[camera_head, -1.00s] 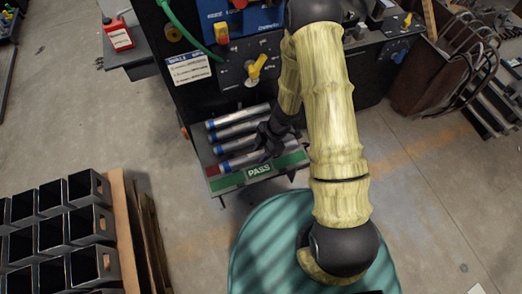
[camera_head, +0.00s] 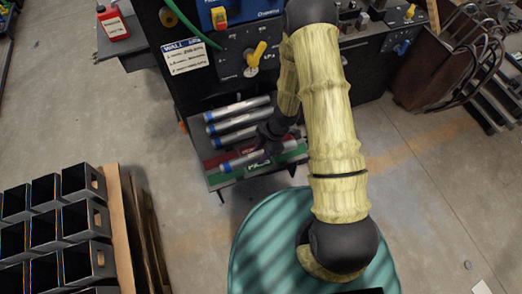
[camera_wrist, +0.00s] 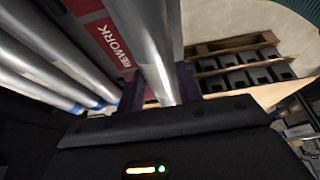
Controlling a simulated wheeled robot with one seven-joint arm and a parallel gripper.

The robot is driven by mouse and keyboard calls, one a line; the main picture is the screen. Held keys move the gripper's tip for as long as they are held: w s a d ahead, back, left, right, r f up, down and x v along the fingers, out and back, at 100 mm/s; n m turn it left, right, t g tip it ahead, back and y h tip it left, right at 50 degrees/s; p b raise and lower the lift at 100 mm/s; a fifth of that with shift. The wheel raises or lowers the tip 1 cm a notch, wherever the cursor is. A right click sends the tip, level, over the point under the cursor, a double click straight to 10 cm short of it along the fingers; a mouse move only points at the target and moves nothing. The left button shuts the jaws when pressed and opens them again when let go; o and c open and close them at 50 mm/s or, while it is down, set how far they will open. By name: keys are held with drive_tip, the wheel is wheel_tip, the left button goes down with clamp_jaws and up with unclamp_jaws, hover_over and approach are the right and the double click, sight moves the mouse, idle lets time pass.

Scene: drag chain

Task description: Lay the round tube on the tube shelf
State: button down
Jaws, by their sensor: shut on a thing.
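My gripper (camera_head: 272,134) is shut on a grey metal tube (camera_head: 240,161) with a blue band at its left end. The held tube lies slightly tilted over the front of the low tube shelf (camera_head: 215,184), across the green strip (camera_head: 262,171). In the wrist view the held tube (camera_wrist: 148,45) runs between the two fingers (camera_wrist: 162,90). Three similar tubes (camera_head: 236,122) lie side by side behind it. My wrist hides part of them. I cannot tell how high the held tube is above the shelf.
A red strip marked REWORK (camera_wrist: 118,45) lies beside the held tube. A dark machine with a yellow lever (camera_head: 256,54) stands behind the shelf. Black open boxes (camera_head: 82,222) stand on a pallet at left. Floor between pallet and shelf is clear.

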drive_tip(key=shift+f+b, duration=1.2)
drive_tip(key=shift+f, duration=0.7)
drive_tip(key=c, duration=0.9)
unclamp_jaws()
drive_tip(key=shift+o, duration=0.2)
drive_tip(key=p+v, duration=0.5)
drive_tip(key=v, duration=1.2)
drive_tip(key=shift+d+r, duration=0.15)
drive_tip(key=shift+w+p, duration=0.15)
drive_tip(key=shift+p, duration=0.15)
